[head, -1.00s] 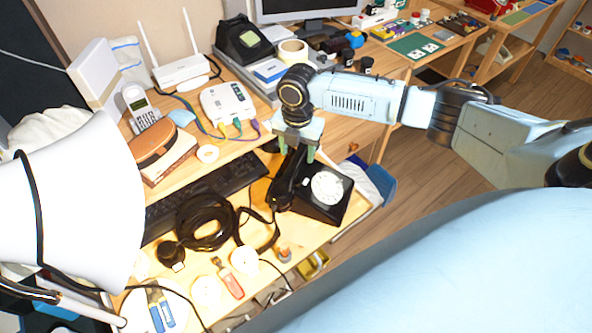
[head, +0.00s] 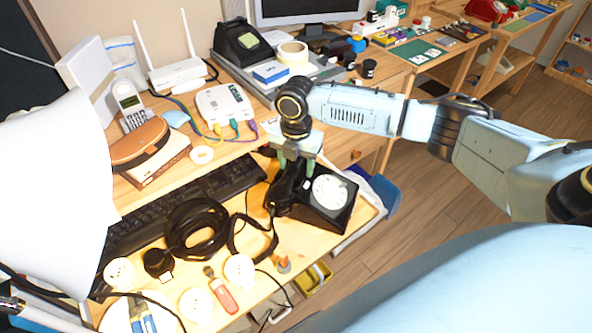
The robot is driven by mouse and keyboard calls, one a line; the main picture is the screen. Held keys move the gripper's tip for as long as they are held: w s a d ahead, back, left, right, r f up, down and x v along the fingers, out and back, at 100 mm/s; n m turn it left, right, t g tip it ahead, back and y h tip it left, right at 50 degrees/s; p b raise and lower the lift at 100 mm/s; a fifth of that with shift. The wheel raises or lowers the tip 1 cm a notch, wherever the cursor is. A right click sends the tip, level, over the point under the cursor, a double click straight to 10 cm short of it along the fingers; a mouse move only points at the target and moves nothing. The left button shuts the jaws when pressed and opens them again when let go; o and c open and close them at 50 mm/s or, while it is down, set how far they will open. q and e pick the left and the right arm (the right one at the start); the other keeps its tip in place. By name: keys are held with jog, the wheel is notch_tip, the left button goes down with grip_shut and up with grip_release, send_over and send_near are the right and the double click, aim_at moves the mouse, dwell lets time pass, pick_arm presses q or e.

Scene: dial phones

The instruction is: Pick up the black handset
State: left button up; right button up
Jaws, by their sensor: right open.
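A black dial phone (head: 322,214) with a white dial sits near the front right edge of the wooden desk. Its black handset (head: 284,190) lies along the left side of the phone. My right gripper (head: 294,170) points down over the handset, with greenish fingers apart at the handset's upper part. The fingers seem to be on either side of it, but contact cannot be told.
A coiled black cable (head: 197,228) lies left of the phone, beside a black keyboard (head: 190,197). White round sockets and a red-handled tool (head: 222,292) lie in front. A white router (head: 182,72) and another dark phone (head: 241,42) stand behind.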

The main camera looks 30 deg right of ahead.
jog(key=shift+c, duration=0.3)
grip_shut()
